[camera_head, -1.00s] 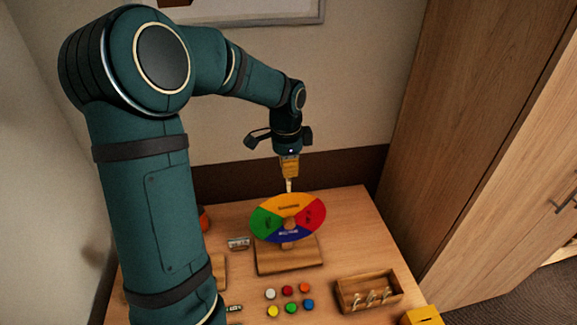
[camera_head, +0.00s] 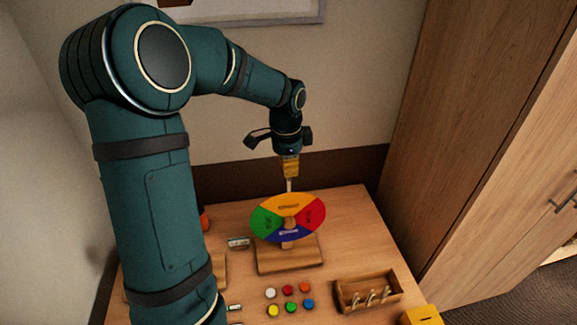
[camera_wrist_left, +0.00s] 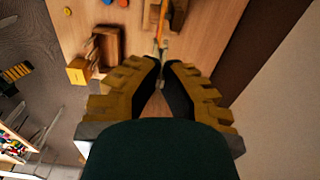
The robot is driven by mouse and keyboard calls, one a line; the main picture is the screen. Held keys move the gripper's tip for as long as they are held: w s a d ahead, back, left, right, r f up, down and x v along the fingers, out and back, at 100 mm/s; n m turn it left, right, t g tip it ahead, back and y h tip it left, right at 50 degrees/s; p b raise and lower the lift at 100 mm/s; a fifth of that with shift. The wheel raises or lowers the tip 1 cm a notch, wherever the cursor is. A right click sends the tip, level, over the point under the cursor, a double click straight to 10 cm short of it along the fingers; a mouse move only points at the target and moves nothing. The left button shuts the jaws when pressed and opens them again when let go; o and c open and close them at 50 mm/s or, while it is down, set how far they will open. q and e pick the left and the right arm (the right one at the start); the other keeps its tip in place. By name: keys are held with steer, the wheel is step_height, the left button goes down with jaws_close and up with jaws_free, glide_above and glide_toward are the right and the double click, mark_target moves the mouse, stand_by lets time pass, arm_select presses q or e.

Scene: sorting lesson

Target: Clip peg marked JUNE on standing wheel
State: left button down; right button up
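The standing wheel (camera_head: 267,222) has yellow, red, blue and green sectors and stands on a wooden base (camera_head: 272,263). In the left wrist view the wheel (camera_wrist_left: 164,17) shows edge-on as a thin orange strip. My left gripper (camera_head: 290,176) points down just above the wheel's top, over the yellow sector. It is shut on a pale peg (camera_head: 289,186), which also shows between the fingertips in the left wrist view (camera_wrist_left: 161,42). The peg's lower end is at the wheel's upper rim; I cannot tell whether it grips the rim. Its marking is unreadable. My right gripper is out of view.
A wooden tray (camera_head: 347,305) with several pegs (camera_head: 371,297) is at the front right, next to a yellow box (camera_head: 423,316). Several coloured discs (camera_head: 290,307) lie before the wheel. A small pale label (camera_head: 238,243) stands left of it. The table's right rear is clear.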

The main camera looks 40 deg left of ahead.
arm_select(q)
steer(key=shift+f+b, duration=0.65)
steer(key=shift+f, duration=0.45)
stand_by(0.8)
steer(key=shift+f, duration=0.35)
steer(key=shift+f+b, duration=0.2)
steer(key=shift+b, duration=0.15)
steer(key=c, duration=1.1)
jaws_free()
steer(key=shift+c, duration=0.2)
steer(key=shift+r, duration=0.1)
steer(key=r, duration=1.2)
steer(key=shift+s+a, duration=0.1)
steer(key=shift+s, duration=0.1)
